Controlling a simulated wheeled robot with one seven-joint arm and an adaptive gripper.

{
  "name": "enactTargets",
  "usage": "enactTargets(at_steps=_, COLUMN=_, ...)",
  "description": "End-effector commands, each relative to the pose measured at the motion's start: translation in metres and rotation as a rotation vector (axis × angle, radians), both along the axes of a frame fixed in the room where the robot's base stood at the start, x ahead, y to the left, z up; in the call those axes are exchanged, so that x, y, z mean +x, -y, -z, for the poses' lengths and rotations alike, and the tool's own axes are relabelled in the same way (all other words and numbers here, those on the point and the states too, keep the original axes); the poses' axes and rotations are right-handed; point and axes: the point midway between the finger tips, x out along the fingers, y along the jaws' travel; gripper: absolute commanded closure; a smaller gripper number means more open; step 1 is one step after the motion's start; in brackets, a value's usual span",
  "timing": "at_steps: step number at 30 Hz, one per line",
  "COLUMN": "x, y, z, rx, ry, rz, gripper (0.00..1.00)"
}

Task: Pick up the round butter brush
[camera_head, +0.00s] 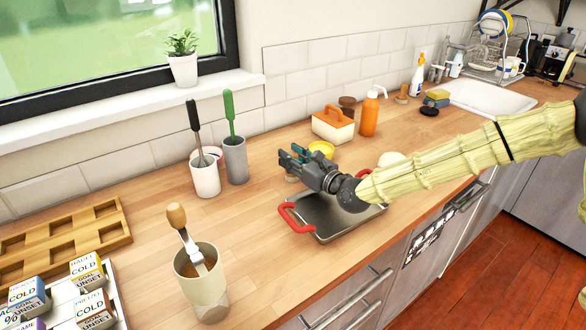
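A utensil with a rounded wooden handle and a pale flat lower part (190,239) leans in a beige cup (207,291) at the front left; its lower end is hidden. A black-handled utensil (195,124) stands in a white cup (206,180), and a green-handled one (229,112) in a grey cup (236,160). I cannot tell for sure which of these is the round butter brush. My gripper (288,159) is above the counter, right of the grey cup and apart from all three utensils. Nothing shows in it; its finger gap is unclear.
A metal tray with red handles (333,228) lies below my arm. A yellow bowl (321,148), an orange-fronted box (332,126) and an orange bottle (369,115) stand behind. A wooden rack (60,240) and small boxes (88,272) are at left. The counter between the cups and tray is clear.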

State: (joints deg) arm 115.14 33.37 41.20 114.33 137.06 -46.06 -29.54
Motion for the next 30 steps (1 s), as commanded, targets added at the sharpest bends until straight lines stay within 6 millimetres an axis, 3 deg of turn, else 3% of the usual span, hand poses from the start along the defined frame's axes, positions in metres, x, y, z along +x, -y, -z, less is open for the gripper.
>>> enactTargets(at_steps=1, x=0.0, y=0.0, z=0.0, rx=0.0, ry=0.0, rz=0.0, gripper=0.82)
enactTargets(at_steps=3, x=0.0, y=0.0, z=0.0, rx=0.0, ry=0.0, rz=0.001, gripper=0.95)
enactTargets(at_steps=4, x=0.0, y=0.001, z=0.0, rx=0.0, ry=0.0, rz=0.001, gripper=0.96)
enactTargets(at_steps=16, x=0.0, y=0.0, z=-0.005, rx=0.0, ry=0.001, rz=0.0, gripper=0.97)
enactTargets(at_steps=26, x=0.0, y=0.0, z=-0.037, rx=-0.001, ry=0.002, rz=0.0, gripper=0.97)
enactTargets(at_steps=30, x=-0.02, y=0.023, z=-0.037, rx=0.001, ry=0.0, rz=0.001, gripper=0.97)
